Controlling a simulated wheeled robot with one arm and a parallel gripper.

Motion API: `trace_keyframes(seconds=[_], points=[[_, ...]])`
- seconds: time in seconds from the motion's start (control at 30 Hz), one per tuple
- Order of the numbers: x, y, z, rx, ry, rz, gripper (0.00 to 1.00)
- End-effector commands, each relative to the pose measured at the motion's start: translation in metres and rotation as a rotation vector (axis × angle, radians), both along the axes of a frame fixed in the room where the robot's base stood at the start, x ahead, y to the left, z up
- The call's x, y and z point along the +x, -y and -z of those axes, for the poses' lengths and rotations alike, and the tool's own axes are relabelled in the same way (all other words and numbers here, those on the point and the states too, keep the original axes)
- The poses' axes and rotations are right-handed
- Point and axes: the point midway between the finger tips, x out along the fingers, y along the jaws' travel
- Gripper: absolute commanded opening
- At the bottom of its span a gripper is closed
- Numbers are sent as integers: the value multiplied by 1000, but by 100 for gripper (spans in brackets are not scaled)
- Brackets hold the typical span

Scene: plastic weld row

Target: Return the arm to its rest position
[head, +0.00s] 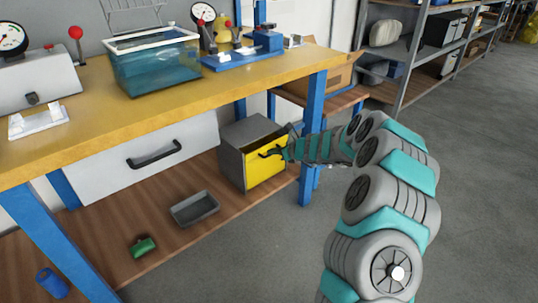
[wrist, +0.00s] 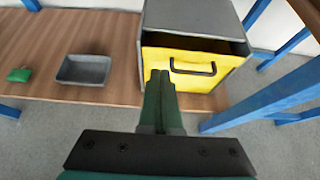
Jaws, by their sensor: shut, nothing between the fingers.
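My gripper (wrist: 160,76) is shut and empty. In the wrist view its fingers point at the left part of a yellow drawer front (wrist: 205,72), left of and below its black handle (wrist: 193,67). I cannot tell whether the fingertips touch the front. In the head view my gripper (head: 284,151) is in front of the same yellow front (head: 265,169), and my arm reaches out from the right, partly covering the front's right side. The front belongs to a grey box (head: 232,155) on the bench's lower shelf, with a dark gap above it.
A grey tray (head: 195,208), a green object (head: 143,247) and a blue cylinder (head: 51,283) are on the wooden lower shelf (head: 105,235). A blue bench leg (head: 312,130) stands close to my arm. The yellow worktop (head: 150,112) is above. Open floor (head: 470,180) lies right.

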Motion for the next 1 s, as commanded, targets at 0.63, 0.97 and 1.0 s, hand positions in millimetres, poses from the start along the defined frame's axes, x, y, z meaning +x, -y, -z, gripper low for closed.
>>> trace_keyframes(seconds=[0.63,0.97,1.0], points=[[-148,-114,-126,-312,325,-680,0],[-312,-131,-149,-634,526,-1256,0],[-331,-127,-147,-672,540,-1322,0]])
